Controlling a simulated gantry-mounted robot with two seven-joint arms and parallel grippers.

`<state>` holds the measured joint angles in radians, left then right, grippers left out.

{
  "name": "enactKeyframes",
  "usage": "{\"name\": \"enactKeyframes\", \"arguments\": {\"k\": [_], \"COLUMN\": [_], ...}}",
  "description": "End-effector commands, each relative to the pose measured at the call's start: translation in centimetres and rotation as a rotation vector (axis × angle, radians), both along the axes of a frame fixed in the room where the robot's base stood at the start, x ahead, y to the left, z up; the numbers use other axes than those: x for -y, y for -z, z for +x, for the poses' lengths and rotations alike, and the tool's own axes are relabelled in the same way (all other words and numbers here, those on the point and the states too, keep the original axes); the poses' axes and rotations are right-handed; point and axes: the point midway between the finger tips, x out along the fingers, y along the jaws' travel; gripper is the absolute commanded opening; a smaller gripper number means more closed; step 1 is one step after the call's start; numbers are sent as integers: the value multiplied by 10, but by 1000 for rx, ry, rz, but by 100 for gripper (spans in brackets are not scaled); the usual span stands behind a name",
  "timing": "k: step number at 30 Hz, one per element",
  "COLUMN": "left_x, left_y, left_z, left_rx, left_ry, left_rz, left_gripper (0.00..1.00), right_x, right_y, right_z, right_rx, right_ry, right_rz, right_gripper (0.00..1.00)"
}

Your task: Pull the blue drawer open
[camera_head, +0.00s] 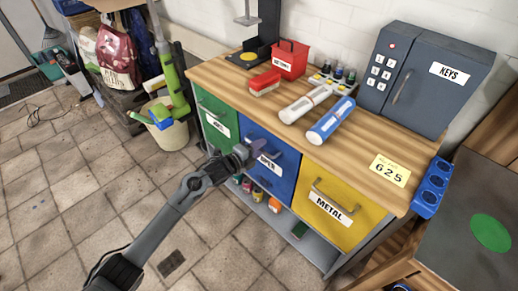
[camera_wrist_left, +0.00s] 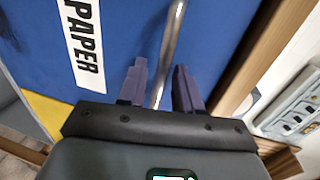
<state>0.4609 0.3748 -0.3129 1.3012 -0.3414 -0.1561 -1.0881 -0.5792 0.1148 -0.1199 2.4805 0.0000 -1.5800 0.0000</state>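The blue drawer (camera_head: 284,165) is the middle front of the workbench, between a green and a yellow one, and looks closed. Its label in the left wrist view reads PAPER (camera_wrist_left: 85,40). My left gripper (camera_head: 256,146) is at the upper part of the blue front and hides part of it. In the left wrist view the gripper (camera_wrist_left: 160,85) has its two purple fingers apart, with the metal drawer handle (camera_wrist_left: 170,45) running between them. I see no clear contact on both sides of the handle. My right gripper is in neither view.
The green drawer (camera_head: 216,117) is to the left and the yellow METAL drawer (camera_head: 338,213) to the right. White and blue bottles (camera_head: 331,121) lie on the wooden top. A bin (camera_head: 168,128) stands left of the bench. The tiled floor in front is clear.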

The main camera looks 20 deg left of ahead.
Motion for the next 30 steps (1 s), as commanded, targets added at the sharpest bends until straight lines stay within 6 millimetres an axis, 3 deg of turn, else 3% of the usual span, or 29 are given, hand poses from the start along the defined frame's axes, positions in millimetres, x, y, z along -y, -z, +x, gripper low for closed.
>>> {"name": "enactKeyframes", "arguments": {"k": [10,17,30], "left_x": [2,1,6], "left_y": [1,1,0], "left_z": [2,2,-1], "left_rx": [0,0,-1], "left_ry": [1,1,10], "left_rz": [0,0,1], "left_gripper": [34,0,0], "right_x": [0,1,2], "right_y": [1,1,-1], "right_z": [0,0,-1], "right_rx": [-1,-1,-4], "right_ry": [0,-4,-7], "right_rz": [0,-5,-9], "right_gripper": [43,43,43]}}
